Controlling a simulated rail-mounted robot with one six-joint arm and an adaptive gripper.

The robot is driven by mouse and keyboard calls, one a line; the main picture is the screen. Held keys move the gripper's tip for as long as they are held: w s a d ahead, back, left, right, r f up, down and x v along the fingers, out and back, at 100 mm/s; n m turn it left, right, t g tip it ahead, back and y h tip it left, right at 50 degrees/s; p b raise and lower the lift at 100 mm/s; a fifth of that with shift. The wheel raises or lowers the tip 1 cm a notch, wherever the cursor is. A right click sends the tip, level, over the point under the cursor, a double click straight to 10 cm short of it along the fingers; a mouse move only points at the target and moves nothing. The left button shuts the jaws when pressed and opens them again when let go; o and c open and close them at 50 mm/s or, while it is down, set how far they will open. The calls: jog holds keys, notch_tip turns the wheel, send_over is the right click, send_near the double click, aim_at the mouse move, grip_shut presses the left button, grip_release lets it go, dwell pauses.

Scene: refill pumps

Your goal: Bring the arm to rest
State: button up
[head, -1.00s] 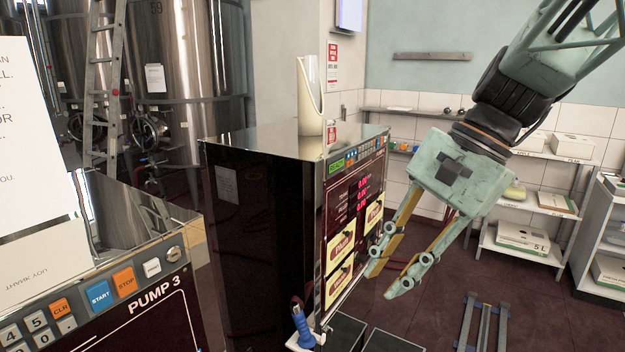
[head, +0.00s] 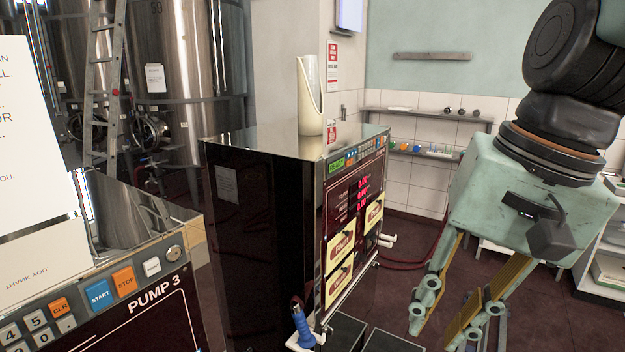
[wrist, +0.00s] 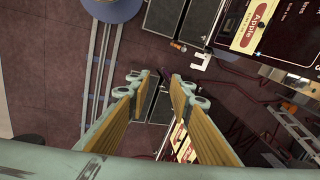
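My gripper (head: 436,338) is at the right of the head view, in front of and to the right of the middle pump. It hangs downward over the dark floor. Its two fingers stand apart with nothing between them. In the wrist view the gripper (wrist: 155,80) also shows with its fingers apart and empty, above dark floor boxes. The middle pump (head: 258,220) is a dark cabinet with a red display and cream "Plum" labels. A blue-handled nozzle (head: 302,325) sits at its lower front corner.
Pump 3 (head: 130,300) with its keypad stands at the near left. A cream holder (head: 309,115) stands on the middle pump. Wall shelves (head: 425,115) and a white rack (head: 608,240) are behind. Dark boxes (head: 390,341) lie low beside the pump. In the wrist view floor rails (wrist: 95,70) run at the left.

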jog(key=s+d+n+t+h, duration=0.2)
jog(key=s+d+n, duration=0.2)
jog(key=s, duration=0.4)
jog(key=shift+d+f+n, duration=0.15)
jog(key=shift+d+n, duration=0.1)
jog(key=shift+n, duration=0.05)
